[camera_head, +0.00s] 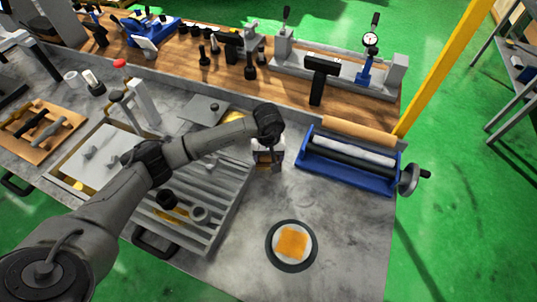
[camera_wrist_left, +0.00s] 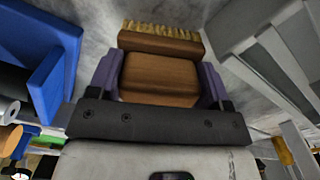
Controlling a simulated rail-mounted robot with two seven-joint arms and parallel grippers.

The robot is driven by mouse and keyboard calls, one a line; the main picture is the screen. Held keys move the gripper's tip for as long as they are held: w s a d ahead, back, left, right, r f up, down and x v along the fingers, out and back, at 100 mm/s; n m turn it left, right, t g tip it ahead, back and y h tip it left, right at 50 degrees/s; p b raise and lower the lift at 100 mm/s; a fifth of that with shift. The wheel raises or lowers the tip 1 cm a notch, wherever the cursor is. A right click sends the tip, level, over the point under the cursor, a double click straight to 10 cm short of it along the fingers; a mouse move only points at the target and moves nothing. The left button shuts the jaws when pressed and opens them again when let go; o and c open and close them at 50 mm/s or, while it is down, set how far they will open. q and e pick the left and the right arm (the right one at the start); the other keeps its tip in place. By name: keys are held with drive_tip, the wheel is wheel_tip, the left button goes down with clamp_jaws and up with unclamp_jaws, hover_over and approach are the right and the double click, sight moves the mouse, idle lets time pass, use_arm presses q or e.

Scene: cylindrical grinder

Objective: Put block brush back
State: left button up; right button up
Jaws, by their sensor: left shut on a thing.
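The block brush (camera_wrist_left: 160,76) is a brown wooden block with a row of tan bristles along its far edge in the left wrist view. My left gripper (camera_wrist_left: 158,82) is shut on it, with one finger on each side of the block. In the head view my left gripper (camera_head: 267,153) points down at mid bench, between the slatted grey tray and the blue roller unit. A small brown part of the brush (camera_head: 264,158) shows between the fingers, the rest hidden. I cannot tell whether the brush touches the bench. My right gripper is not in view.
The blue roller unit (camera_head: 345,172) stands just right of the gripper. A round dish with an orange pad (camera_head: 291,244) is in front. The bench (camera_head: 350,235) is clear at front right.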

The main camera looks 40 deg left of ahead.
use_arm(q)
drive_tip(key=o, duration=0.6)
drive_tip(key=shift+f, duration=0.1)
drive_tip(key=shift+c, duration=0.2)
wheel_tip(320, 180, up, 12)
idle(0.3)
